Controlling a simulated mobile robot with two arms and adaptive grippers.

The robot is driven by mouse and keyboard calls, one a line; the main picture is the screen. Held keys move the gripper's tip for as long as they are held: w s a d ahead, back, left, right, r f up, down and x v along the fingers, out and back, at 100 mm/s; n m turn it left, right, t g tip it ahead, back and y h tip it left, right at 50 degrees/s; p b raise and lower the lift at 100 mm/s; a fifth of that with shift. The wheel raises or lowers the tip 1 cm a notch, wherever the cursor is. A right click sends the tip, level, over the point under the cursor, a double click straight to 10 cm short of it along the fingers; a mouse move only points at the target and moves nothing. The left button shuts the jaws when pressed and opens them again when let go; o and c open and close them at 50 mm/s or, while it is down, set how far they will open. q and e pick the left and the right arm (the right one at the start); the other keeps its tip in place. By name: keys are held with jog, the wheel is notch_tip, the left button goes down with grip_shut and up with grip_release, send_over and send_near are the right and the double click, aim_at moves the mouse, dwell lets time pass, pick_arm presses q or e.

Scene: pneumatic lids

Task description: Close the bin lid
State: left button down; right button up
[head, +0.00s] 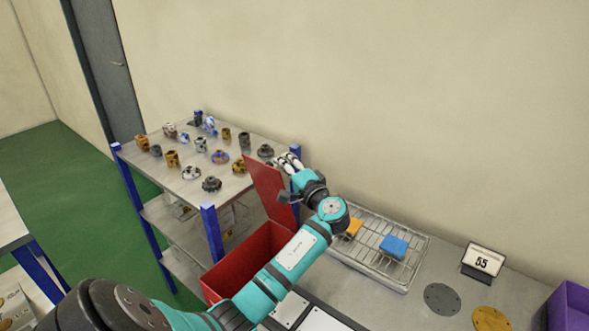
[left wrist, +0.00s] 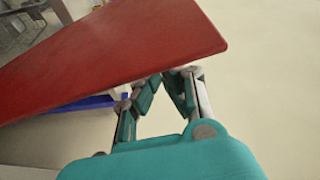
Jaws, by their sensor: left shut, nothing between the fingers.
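The red bin (head: 240,262) stands at the left edge of the bench, partly hidden behind my left arm. Its red lid (head: 268,192) stands up, open, at the back of the bin. My left gripper (head: 288,160) is beside the upper right part of the lid, with its fingers shut and empty. In the left wrist view the lid (left wrist: 120,50) fills the upper left, and the gripper fingers (left wrist: 160,82) are at its lower edge. I cannot tell whether they touch it. My right gripper is not in view.
A wire rack tray (head: 405,278) with a blue sponge (head: 394,246) and an orange sponge (head: 353,228) is right of my arm. A number sign (head: 482,262) and a purple bin (head: 570,306) are farther right. A shelf table (head: 190,185) with many metal parts stands behind left.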

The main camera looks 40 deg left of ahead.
aim_at(264, 175)
pick_arm(q)
jog(key=s+n+b, duration=0.1)
jog(key=s, duration=0.1)
jog(key=s+f+n+b, duration=0.1)
jog(key=s, duration=0.1)
jog(key=s+f+n+y+b, duration=0.1)
jog(key=s+b, duration=0.1)
jog(key=shift+s+d+f, duration=0.15)
jog(key=shift+s+d, duration=0.05)
jog(key=shift+d, duration=0.2)
jog(key=s+f+b, duration=0.2)
jog(key=s+b, duration=0.1)
jog(key=s, duration=0.3)
jog(key=shift+s+d+f+g, duration=0.3)
jog(key=shift+f, duration=0.05)
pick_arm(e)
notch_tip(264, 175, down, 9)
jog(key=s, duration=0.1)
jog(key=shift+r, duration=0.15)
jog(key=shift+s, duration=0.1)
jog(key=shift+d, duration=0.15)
pick_arm(q)
jog(key=v, duration=1.2)
jog(key=shift+s, duration=0.1)
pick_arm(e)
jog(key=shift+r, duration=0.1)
